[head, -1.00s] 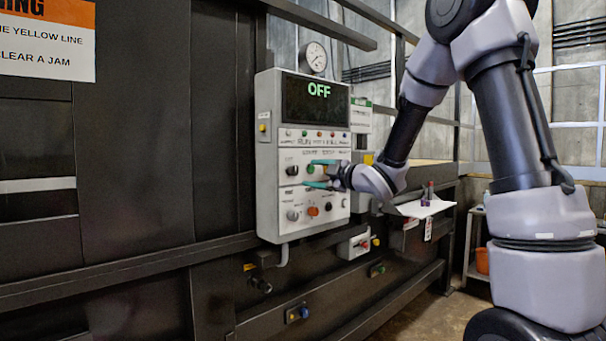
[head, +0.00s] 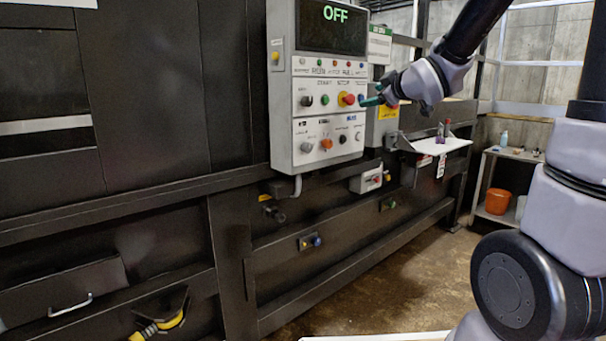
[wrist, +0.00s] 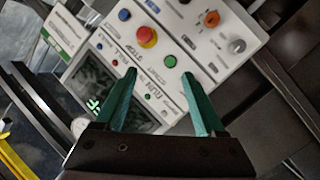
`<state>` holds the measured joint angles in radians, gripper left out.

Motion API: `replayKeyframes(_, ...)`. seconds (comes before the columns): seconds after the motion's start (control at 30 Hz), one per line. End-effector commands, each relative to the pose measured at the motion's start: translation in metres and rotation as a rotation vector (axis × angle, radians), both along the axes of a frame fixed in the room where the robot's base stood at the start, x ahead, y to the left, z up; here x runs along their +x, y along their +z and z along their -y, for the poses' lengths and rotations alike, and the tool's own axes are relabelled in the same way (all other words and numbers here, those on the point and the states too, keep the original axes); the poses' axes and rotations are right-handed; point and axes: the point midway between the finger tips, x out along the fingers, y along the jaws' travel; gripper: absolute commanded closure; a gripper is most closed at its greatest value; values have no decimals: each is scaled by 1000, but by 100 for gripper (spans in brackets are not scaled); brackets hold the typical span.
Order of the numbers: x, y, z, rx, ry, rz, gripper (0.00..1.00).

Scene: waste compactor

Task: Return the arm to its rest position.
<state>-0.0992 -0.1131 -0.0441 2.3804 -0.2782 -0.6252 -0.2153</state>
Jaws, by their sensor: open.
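My gripper (head: 371,95) is at the right edge of the control panel (head: 283,100) in the head view, with its arm coming down from the upper right. In the wrist view my gripper (wrist: 160,90) has its two green fingers spread apart with nothing between them. The panel face (wrist: 205,30) lies beyond the fingers, with a red stop button on a yellow collar (wrist: 146,37), a green button (wrist: 170,61) and an orange knob (wrist: 212,19). The panel display (head: 331,27) reads OFF. A gap between fingers and panel is hard to judge.
A white shelf (head: 440,145) holding small items juts out right of the panel. A side table (head: 489,185) with an orange bucket (head: 497,201) stands at the back right. The floor (head: 400,270) before the machine is clear.

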Motion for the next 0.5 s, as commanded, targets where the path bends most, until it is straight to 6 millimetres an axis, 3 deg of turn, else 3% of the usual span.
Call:
replayKeyframes(0.1, -36, 6, 38, 158, -192, -154, 28)
replayKeyframes(0.23, -88, -1, 65, 354, -377, -336, 28)
replayKeyframes(0.37, -150, -14, 73, 564, -529, -523, 28)
replayKeyframes(0.5, -213, -27, 63, 760, -644, -713, 28)
